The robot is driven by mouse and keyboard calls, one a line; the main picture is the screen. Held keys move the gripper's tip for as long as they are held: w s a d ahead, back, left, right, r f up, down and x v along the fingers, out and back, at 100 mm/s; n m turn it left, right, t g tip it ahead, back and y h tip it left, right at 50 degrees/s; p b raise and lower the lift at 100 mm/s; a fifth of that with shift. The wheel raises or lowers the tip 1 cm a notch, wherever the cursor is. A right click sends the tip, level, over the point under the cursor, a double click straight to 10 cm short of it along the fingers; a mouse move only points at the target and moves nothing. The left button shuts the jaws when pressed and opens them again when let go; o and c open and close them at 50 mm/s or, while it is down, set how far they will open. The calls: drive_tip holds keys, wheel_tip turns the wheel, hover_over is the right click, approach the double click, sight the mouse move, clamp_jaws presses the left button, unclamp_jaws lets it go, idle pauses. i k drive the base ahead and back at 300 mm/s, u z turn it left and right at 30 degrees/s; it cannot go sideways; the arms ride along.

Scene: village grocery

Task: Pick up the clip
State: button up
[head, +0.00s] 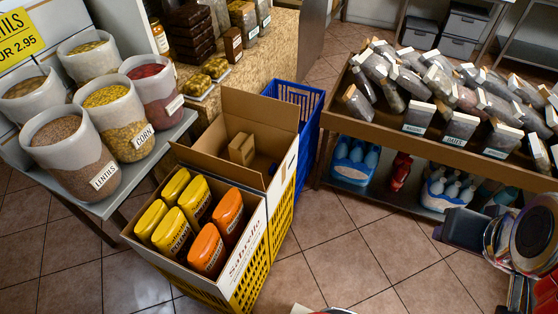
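I cannot make out a clip for certain in the head view. A small dark item (271,170) lies in the open cardboard box (283,162), beside a small tan carton (242,149); it is too small to tell what it is. My gripper does not show clearly. A bit of something white and red is cut off at the bottom edge, and I cannot tell what it is.
A carton (247,257) of yellow and orange packs sits on a yellow crate (278,225). A blue crate (300,95) stands behind. Left is a table with tubs (69,154); right, a wooden rack (393,125) of bags. Tiled floor (345,245) is clear between.

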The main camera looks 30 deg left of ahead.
sight(273, 167)
drive_tip(key=i, duration=1.7)
drive_tip(key=u, duration=3.5)
